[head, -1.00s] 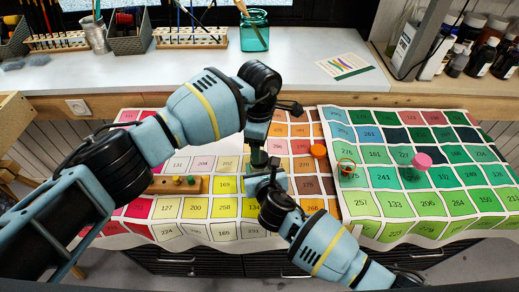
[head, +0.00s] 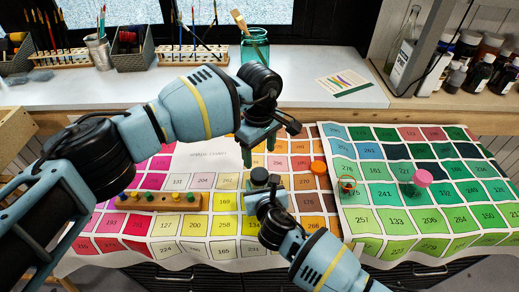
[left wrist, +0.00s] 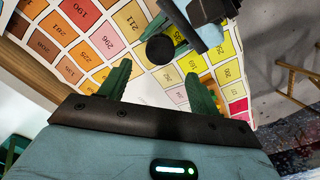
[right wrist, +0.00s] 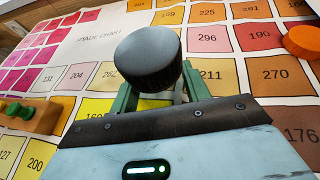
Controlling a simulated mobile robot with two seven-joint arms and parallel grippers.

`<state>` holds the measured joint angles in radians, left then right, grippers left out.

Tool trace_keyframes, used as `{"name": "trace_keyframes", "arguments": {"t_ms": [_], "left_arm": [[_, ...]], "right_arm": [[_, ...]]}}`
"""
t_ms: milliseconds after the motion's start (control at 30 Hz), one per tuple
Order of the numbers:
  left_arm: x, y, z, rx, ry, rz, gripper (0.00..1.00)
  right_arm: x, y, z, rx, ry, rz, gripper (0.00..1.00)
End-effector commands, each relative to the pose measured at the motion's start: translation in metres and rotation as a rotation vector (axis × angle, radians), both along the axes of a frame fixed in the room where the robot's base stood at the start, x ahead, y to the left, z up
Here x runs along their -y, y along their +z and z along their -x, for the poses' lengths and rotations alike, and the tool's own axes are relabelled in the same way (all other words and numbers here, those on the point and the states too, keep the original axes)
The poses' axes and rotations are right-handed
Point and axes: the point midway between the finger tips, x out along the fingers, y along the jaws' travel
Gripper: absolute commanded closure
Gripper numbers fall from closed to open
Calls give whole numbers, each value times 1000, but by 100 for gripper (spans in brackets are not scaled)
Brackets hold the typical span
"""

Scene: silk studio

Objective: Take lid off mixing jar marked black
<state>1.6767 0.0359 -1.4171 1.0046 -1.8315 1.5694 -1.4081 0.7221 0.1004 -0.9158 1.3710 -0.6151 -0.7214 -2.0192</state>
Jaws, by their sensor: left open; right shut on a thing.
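The mixing jar's round black lid (head: 259,175) sits in my right gripper (head: 264,190), above the colour chart. The lid also shows large in the right wrist view (right wrist: 148,58), with the green fingers of my right gripper behind and below it. The jar body is mostly hidden by lid and gripper. My left gripper (head: 258,154) is open and empty, fingers pointing down, just behind and above the lid in the head view. In the left wrist view the lid (left wrist: 160,49) appears between and beyond the spread green fingertips, not touching them as far as I can tell.
The colour charts cover the table. An orange lid (head: 318,168), a small jar with an orange rim (head: 347,184) and a pink-lidded jar (head: 421,178) stand to the right. A wooden peg rack (head: 150,202) lies left. A brush jar (head: 255,48) stands on the back shelf.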

Motion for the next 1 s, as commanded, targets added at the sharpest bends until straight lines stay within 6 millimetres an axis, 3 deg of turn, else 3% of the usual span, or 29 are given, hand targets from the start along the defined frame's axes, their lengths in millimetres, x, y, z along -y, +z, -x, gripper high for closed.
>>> {"name": "trace_keyframes", "arguments": {"t_ms": [600,1000], "left_arm": [[1,-71,0,-2,4,-1,37],[1,-80,0,0,3,0,37]], "right_arm": [[0,0,0,0,0,0,100],[0,0,0,0,0,0,100]]}}
